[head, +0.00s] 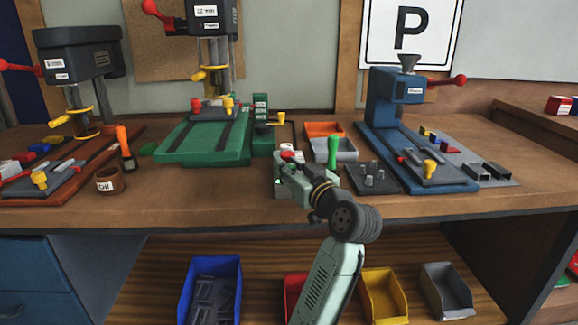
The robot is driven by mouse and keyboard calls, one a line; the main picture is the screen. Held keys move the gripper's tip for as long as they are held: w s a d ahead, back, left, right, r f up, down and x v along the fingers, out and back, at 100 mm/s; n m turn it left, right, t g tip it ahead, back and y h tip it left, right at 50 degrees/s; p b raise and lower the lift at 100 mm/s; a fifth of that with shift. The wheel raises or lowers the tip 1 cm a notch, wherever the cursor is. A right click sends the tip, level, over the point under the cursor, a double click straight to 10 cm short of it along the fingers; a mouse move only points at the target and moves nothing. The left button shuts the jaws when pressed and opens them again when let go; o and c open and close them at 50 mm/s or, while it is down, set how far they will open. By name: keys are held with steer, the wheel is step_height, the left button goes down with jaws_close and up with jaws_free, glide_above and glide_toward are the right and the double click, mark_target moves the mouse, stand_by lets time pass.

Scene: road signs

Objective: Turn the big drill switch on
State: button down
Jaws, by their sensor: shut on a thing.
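The tall drill (213,18) stands at the back, left of the middle, on a green base (190,140). A green box with dark and pale marks (261,108), which looks like its switch box, stands at the base's right side. The switch's setting is too small to read. My gripper (287,156) is over the bench, in front and to the right of this box and apart from it. It is shut on a small red thing (288,155), partly hidden by the gripper. Pale white parts show just behind it.
A darker drill (77,52) stands left and a blue machine (393,100) right. A green-handled tool (333,150), an orange tray (324,129) and a grey tray (334,149) lie right of my gripper. The bench front-left of my gripper is clear.

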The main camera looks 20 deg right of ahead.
steer(key=shift+d+n+g+y, duration=0.1)
steer(key=shift+n+g+y, duration=0.3)
steer(key=shift+n+y, duration=1.1)
steer(key=shift+y, duration=0.6)
steer(key=c, duration=1.3)
jaws_free()
steer(key=v, duration=1.2)
steer(key=shift+r, duration=0.15)
